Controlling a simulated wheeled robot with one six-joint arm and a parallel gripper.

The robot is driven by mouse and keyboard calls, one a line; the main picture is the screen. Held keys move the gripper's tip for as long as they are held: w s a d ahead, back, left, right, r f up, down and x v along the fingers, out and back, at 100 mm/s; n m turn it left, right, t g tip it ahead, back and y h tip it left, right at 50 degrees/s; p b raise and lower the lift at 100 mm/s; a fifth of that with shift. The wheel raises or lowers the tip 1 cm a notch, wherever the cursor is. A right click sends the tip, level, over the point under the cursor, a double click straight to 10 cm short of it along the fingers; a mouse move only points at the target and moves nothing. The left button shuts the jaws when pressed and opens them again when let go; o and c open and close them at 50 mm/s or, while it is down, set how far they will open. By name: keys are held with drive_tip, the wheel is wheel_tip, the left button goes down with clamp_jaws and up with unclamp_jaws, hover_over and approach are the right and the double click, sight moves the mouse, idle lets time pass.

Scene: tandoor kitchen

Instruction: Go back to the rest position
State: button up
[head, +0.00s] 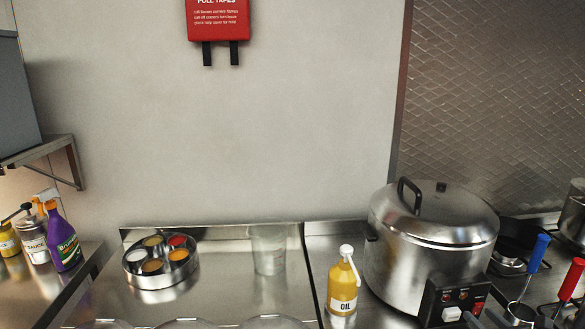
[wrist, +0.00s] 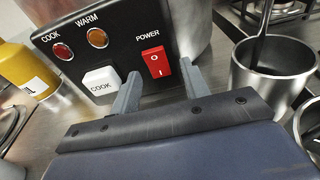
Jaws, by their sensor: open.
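My gripper (wrist: 160,70) is in the wrist view, its two grey fingers apart with nothing between them. The fingers point at the black control panel (wrist: 120,45) of the cooker. The red power switch (wrist: 157,62) shows between the fingertips, and the white cook button (wrist: 101,80) is just left of the left finger. I cannot tell whether a finger touches the panel. In the head view the large silver cooker (head: 415,255) stands on the counter with its lid on, its panel (head: 453,302) at the front.
A yellow oil bottle (head: 343,290) stands left of the cooker. A metal cup (wrist: 272,75) with a dark handle in it is to the right. A round spice tin (head: 133,270), a clear container (head: 268,250) and sauce bottles (head: 65,240) are further left. Burners (head: 508,262) lie right.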

drive_tip(key=shift+f+b, duration=0.25)
drive_tip(key=shift+b, duration=0.15)
drive_tip(key=s, duration=0.3)
drive_tip(key=s+r, duration=0.1)
drive_tip(key=s, duration=0.3)
drive_tip(key=s+d+b, duration=0.1)
drive_tip(key=s, duration=0.2)
drive_tip(key=shift+s+r, duration=0.35)
drive_tip(key=shift+r, duration=0.05)
drive_tip(key=w, duration=0.3)
drive_tip(key=w+f+p, duration=0.1)
drive_tip(key=w, duration=0.3)
drive_tip(key=w+a, duration=0.1)
drive_tip(key=w, duration=0.3)
drive_tip(key=shift+w+a+f, duration=0.1)
drive_tip(key=shift+f, duration=0.1)
drive_tip(key=shift+s+r+p, duration=0.2)
drive_tip(key=shift+r+p, duration=0.1)
drive_tip(key=shift+p, duration=0.65)
drive_tip(key=shift+r+g+p, duration=0.1)
drive_tip(key=shift+g+p, duration=0.2)
drive_tip(key=shift+p, duration=0.55)
drive_tip(key=g+p, duration=0.1)
drive_tip(key=p, duration=0.2)
drive_tip(key=g+p, duration=0.1)
drive_tip(key=p, duration=0.2)
drive_tip(key=shift+r, duration=0.25)
